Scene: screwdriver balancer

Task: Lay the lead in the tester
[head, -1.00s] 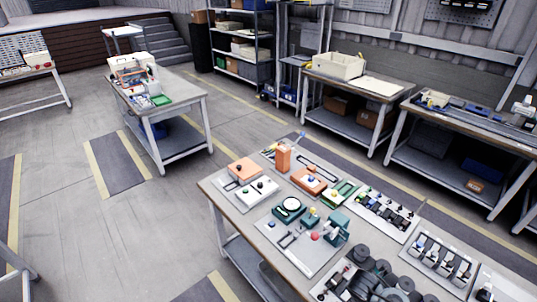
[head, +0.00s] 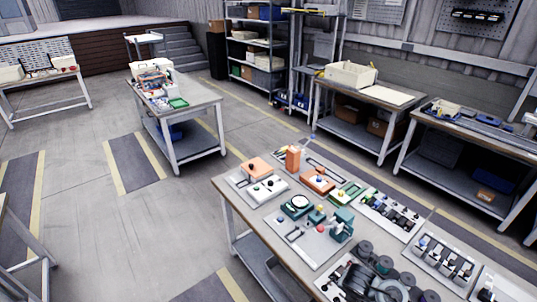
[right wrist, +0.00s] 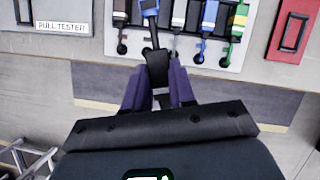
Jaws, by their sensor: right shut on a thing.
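In the right wrist view my right gripper (right wrist: 158,78), with purple fingers, is shut on the dark end of a lead (right wrist: 151,35). The lead has a blue part near the picture's top edge and runs straight up from between the fingers. It is beside a pale rack (right wrist: 226,60) of several leads with white, blue, green and yellow parts. A label reading PULL TESTER (right wrist: 62,27) is to the left of the gripper, on a grey plate; most of the tester is out of this view. My left gripper is not in view, and neither gripper shows in the head view.
In the head view the workbench (head: 232,208) carries orange blocks, a plate with green devices (head: 302,250), racks of small parts (head: 390,215) and dark reels (head: 380,265). A red frame (right wrist: 290,33) lies right of the lead rack.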

